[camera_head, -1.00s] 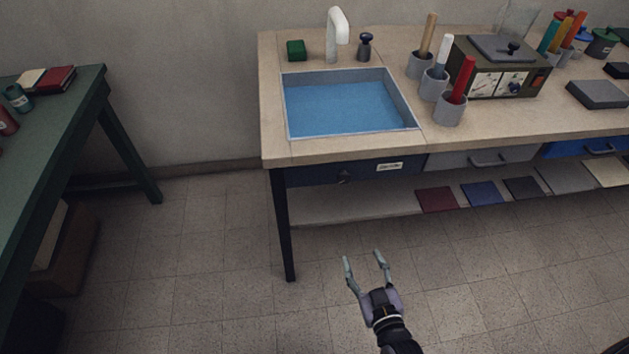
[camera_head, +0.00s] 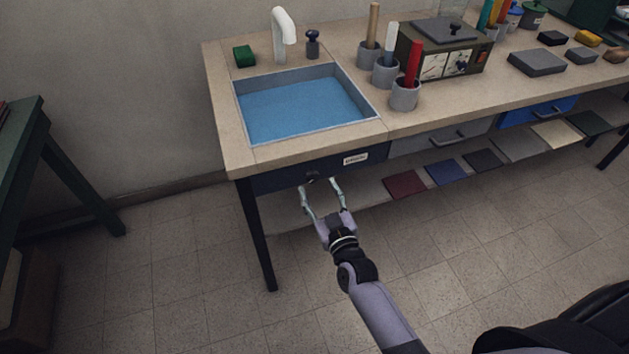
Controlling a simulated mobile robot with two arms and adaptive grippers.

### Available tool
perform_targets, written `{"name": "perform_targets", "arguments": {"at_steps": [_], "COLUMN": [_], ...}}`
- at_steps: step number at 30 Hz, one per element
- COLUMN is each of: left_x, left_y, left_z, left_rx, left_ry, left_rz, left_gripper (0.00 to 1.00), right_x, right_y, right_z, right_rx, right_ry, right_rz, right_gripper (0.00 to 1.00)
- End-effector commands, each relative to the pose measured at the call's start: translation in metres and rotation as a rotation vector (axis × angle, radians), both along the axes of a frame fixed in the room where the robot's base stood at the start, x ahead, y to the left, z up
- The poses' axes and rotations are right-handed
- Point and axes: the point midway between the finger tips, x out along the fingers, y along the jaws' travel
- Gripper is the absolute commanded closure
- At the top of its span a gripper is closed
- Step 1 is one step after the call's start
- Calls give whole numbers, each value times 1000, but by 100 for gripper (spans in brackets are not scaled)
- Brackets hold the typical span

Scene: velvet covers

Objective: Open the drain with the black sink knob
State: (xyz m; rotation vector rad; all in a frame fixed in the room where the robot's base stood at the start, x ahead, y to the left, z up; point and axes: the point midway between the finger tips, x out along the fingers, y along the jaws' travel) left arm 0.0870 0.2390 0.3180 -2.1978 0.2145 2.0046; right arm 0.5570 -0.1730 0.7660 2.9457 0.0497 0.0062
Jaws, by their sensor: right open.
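The black knob (camera_head: 313,177) sits on the dark blue front panel (camera_head: 277,180) below the sink. The sink basin (camera_head: 246,117) holds blue water, and the drain cannot be seen under it. My right gripper (camera_head: 319,186) is open and empty, pointing at the panel. Its fingertips are just below the knob in the picture, one to each side; I cannot tell whether they touch it. A second dark knob-topped piece (camera_head: 312,44) stands on the counter right of the white faucet (camera_head: 284,36). My left gripper is not in view.
A green block (camera_head: 244,56) lies left of the faucet. Grey cups (camera_head: 404,96) with coloured rods and a box-shaped device (camera_head: 443,52) stand right of the sink. A lower shelf (camera_head: 365,190) holds coloured flat pieces. A green table (camera_head: 25,150) is at left; the floor between is clear.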

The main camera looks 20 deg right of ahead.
Motion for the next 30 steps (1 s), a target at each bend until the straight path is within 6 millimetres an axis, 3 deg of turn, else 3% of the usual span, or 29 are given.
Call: {"name": "perform_targets", "arguments": {"at_steps": [3, 7, 19, 30], "left_x": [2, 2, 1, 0], "left_y": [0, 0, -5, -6], "left_z": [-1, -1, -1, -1], "left_rx": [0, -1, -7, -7], "left_ry": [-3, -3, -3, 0], "left_rz": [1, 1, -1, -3], "left_gripper": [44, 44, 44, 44], "right_x": [21, 33, 40, 39], "right_y": [1, 1, 1, 1], "right_z": [0, 0, 0, 0], "right_rx": [-2, -1, 0, 0], "right_ry": [-1, 1, 1, 1], "right_rz": [0, 0, 1, 1], "right_gripper": [47, 47, 48, 73]}}
